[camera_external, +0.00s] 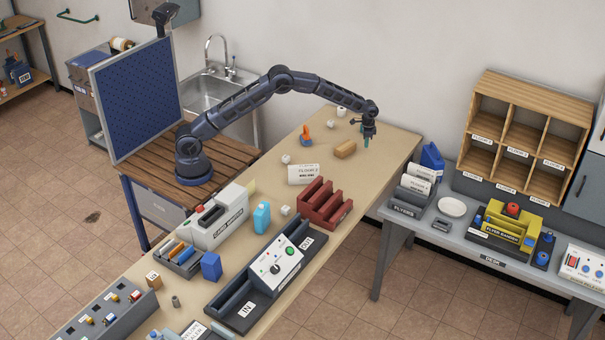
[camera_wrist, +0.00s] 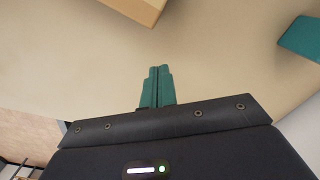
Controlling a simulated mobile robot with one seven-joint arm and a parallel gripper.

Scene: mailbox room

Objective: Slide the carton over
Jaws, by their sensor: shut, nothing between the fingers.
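A small tan carton (camera_external: 345,149) lies on the beige table (camera_external: 395,146), near its far right end. In the wrist view part of the carton (camera_wrist: 135,8) shows at the top edge, with the rest cut off. My gripper (camera_external: 366,142) points down just to the right of the carton in the external view. Its teal fingers (camera_wrist: 157,72) are together with nothing between them. In the wrist view bare table lies between the fingertips and the carton, so they look apart.
A red rack (camera_external: 325,204) and a white roll (camera_external: 303,174) are nearer the camera. A teal object (camera_wrist: 302,38) shows at right in the wrist view. The table's right edge is close.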

